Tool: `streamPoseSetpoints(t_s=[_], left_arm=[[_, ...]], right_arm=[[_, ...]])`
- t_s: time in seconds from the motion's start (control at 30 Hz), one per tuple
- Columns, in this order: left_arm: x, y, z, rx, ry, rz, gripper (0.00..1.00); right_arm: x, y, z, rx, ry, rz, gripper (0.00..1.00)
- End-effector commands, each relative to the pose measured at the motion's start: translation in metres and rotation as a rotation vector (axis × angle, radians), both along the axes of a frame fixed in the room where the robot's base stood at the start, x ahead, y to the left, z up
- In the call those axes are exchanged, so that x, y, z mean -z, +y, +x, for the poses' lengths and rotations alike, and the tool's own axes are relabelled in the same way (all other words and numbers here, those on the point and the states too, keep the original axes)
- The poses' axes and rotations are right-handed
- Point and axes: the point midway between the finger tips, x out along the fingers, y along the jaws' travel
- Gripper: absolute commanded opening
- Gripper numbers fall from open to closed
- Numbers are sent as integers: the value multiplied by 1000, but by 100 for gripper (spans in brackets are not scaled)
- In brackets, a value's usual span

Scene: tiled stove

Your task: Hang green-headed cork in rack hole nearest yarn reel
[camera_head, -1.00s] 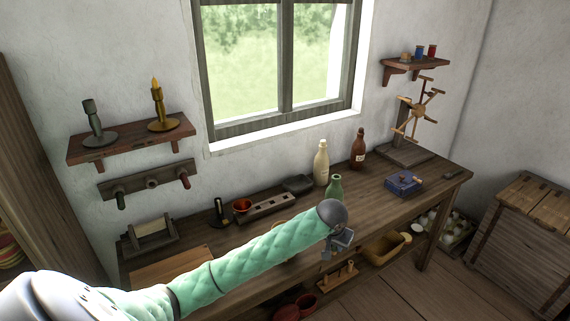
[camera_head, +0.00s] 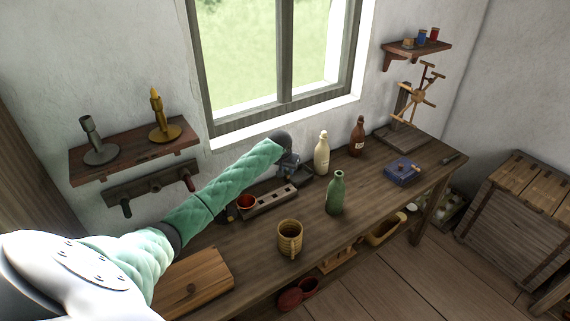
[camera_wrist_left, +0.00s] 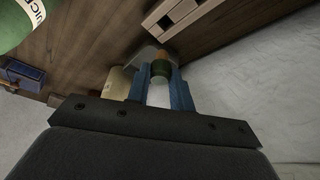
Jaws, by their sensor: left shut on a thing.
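My left gripper (camera_head: 289,165) is above the back of the workbench, near the wall under the window. In the left wrist view its blue fingers (camera_wrist_left: 160,85) are shut on a small cork (camera_wrist_left: 160,69) with a green head and a brownish end. The slotted rack (camera_head: 268,203), a grey block with dark holes, lies on the bench below and left of the gripper; a pale slotted block, probably this rack, shows in the wrist view (camera_wrist_left: 183,14). The wooden yarn reel (camera_head: 418,97) stands at the bench's far right. My right gripper is not in view.
A cream bottle (camera_head: 321,154), green bottle (camera_head: 336,194) and brown bottle (camera_head: 357,137) stand right of the gripper. A blue box (camera_head: 402,171) sits right. Bench is clear between mug and green bottle.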

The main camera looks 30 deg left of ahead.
Motion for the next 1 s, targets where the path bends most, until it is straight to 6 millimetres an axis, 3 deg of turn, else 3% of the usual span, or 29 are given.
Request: streamPoseSetpoints(t_s=[0.37,0.63,1.0], left_arm=[[0,0,0,-1,0,0,0],[-3,0,0,-1,1,-1,0],[30,0,-1,-1,1,-1,0]], right_arm=[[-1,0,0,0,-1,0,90],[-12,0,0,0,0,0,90],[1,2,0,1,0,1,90]])
